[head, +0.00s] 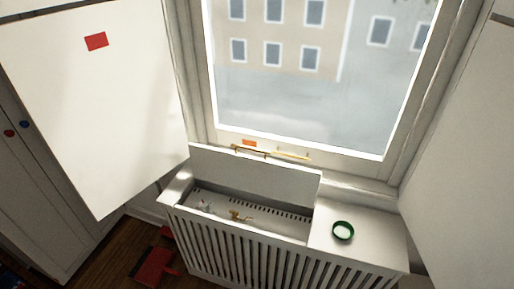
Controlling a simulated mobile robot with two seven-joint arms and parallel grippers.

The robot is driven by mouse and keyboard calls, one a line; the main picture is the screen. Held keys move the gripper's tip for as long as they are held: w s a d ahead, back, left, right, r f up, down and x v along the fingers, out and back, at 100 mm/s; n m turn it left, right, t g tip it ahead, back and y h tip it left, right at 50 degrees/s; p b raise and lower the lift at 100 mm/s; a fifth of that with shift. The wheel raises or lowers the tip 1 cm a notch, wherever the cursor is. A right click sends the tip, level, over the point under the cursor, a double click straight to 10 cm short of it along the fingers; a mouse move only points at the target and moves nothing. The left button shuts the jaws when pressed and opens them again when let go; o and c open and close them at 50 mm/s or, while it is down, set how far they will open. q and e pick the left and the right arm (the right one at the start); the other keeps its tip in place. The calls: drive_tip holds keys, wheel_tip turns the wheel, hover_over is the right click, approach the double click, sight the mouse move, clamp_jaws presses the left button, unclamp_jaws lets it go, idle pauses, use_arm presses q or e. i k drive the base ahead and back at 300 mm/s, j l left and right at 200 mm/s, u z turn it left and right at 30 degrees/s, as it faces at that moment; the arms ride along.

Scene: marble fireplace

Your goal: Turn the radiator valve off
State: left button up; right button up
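A white slatted radiator cover (270,256) stands below the window. A flap in its top is raised, leaning up against the window side (255,172), so the inside is open. In the opening, a small brass-coloured fitting (238,215) sits in the middle, and a small pale part (205,206) sits near the left end. Both are too small to tell which is the valve or how it is set. Neither of my grippers is in view.
A green-rimmed round object (343,230) lies on the right part of the cover top. A large white panel (100,90) with a red patch stands out at left. A red object (152,267) lies on the wooden floor. Brass-coloured window hardware (292,155) is on the sill.

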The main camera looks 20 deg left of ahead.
sight(204, 206)
drive_tip(key=u, duration=1.1)
drive_tip(key=i+j, duration=0.4)
drive_tip(key=i, duration=0.15)
drive_tip(key=i+j, duration=0.35)
drive_tip(key=i, duration=0.2)
